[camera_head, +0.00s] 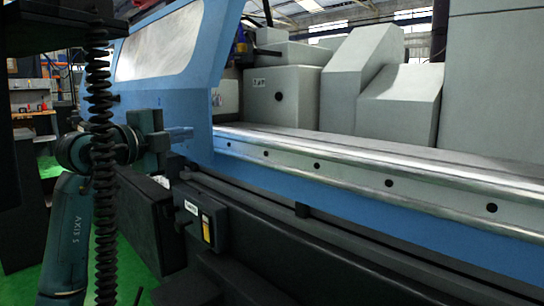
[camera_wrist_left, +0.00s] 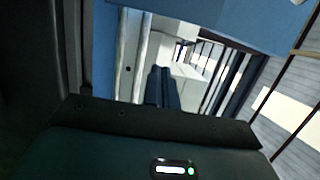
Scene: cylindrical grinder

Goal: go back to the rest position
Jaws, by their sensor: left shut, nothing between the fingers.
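My left gripper (camera_head: 181,133) is in front of the blue door frame of the grinder, at the left of the head view. Its fingers point right and are shut with nothing between them. In the left wrist view the closed fingers (camera_wrist_left: 162,88) show near the middle, with grey machine parts beyond them. I cannot tell whether the fingertips touch the blue panel. My right gripper is in neither view.
The blue grinder door (camera_head: 164,45) with its window stands close behind the left gripper. A long metal rail (camera_head: 380,178) runs across to the right. A dark box with a label (camera_head: 201,222) sits below. Green floor (camera_head: 48,166) shows at the left.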

